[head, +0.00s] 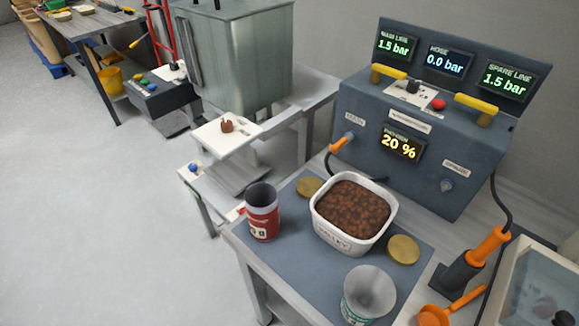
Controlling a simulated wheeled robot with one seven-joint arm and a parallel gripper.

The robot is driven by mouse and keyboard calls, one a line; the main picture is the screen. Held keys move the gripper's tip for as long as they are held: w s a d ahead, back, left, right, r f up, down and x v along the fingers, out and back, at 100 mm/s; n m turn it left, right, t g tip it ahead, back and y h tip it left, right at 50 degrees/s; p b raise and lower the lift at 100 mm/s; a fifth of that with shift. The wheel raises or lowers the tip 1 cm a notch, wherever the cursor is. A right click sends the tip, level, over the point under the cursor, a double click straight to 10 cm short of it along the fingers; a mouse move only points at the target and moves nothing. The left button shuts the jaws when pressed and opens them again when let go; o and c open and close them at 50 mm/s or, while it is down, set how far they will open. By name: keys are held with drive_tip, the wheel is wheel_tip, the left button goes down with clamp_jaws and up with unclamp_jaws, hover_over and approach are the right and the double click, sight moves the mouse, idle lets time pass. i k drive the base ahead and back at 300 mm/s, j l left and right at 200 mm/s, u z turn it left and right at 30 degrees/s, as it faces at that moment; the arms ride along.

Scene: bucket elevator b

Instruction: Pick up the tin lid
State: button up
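Two round, flat, gold-coloured discs that look like tin lids lie on the grey-blue mat (300,262). One lid (403,250) is right of the white tub, and the other lid (309,187) is behind and left of the tub. A red tin (262,214) with an open top stands at the mat's left. A second open tin (368,297), pale metal with a green label, stands at the front, cut by the picture's lower edge. My gripper is not in view.
The white tub (345,243), full of brown lumps, stands between the lids. Behind is a grey control box (400,150) with gauges and yellow handles. An orange-handled tool (480,255) and an orange funnel (435,315) stand at right. Left floor is clear.

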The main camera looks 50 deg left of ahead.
sight(306, 187)
drive_tip(key=u, duration=1.1)
